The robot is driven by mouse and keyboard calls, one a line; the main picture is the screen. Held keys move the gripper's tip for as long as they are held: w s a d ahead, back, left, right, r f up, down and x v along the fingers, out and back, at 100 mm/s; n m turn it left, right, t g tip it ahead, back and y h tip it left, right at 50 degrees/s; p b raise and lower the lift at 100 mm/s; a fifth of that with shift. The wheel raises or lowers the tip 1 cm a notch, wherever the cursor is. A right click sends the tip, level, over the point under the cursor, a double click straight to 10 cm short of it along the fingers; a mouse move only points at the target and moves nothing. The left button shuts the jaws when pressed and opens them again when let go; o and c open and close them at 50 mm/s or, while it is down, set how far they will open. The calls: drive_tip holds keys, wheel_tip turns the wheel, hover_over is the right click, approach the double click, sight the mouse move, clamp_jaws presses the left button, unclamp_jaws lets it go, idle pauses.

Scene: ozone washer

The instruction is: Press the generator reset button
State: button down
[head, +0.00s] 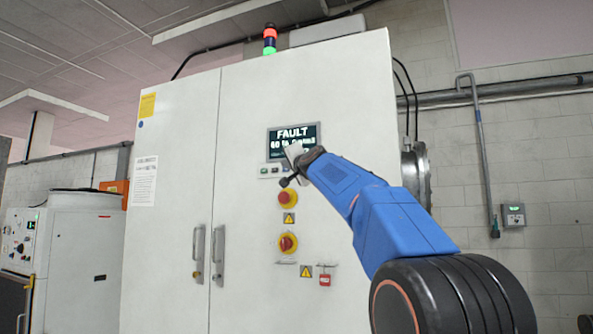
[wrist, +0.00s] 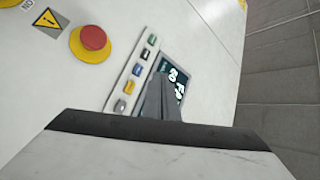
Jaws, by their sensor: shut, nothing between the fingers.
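A row of small coloured buttons shows on a light strip (wrist: 111,101) in the wrist view, including a blue button (wrist: 137,69), a green one (wrist: 145,54) and a yellow one (wrist: 119,106). Their labels are not legible, so I cannot tell which is the reset button. In the head view the strip's left part (head: 263,171) shows below the display (head: 280,136); my gripper hides the rest. The display reads FAULT. My gripper (head: 286,181) is shut and empty in front of the panel. In the wrist view its fingertips (wrist: 161,78) overlap the display's edge beside the buttons; contact cannot be told.
A red emergency button on yellow (head: 287,198) and a red-yellow rotary switch (head: 287,243) sit below on the white cabinet (head: 170,240). A red padlock (head: 325,280) hangs lower right. Door handles (head: 218,255) stick out at left. A signal tower (head: 269,40) stands on top.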

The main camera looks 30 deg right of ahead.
drive_tip(key=w+d, duration=0.5)
drive_tip(key=d, duration=0.2)
drive_tip(key=shift+w, duration=0.2)
idle(2.2)
drive_tip(key=shift+w+d, duration=0.25)
drive_tip(key=shift+d, duration=0.05)
drive_tip(key=shift+w+d, duration=0.25)
drive_tip(key=shift+d, duration=0.05)
idle(0.9)
idle(0.3)
drive_tip(key=shift+s+a, duration=0.5)
drive_tip(key=shift+a, duration=0.15)
drive_tip(key=shift+s+a, duration=0.8)
drive_tip(key=shift+a, duration=0.2)
drive_tip(key=shift+s+a, duration=0.75)
drive_tip(key=shift+a, duration=0.2)
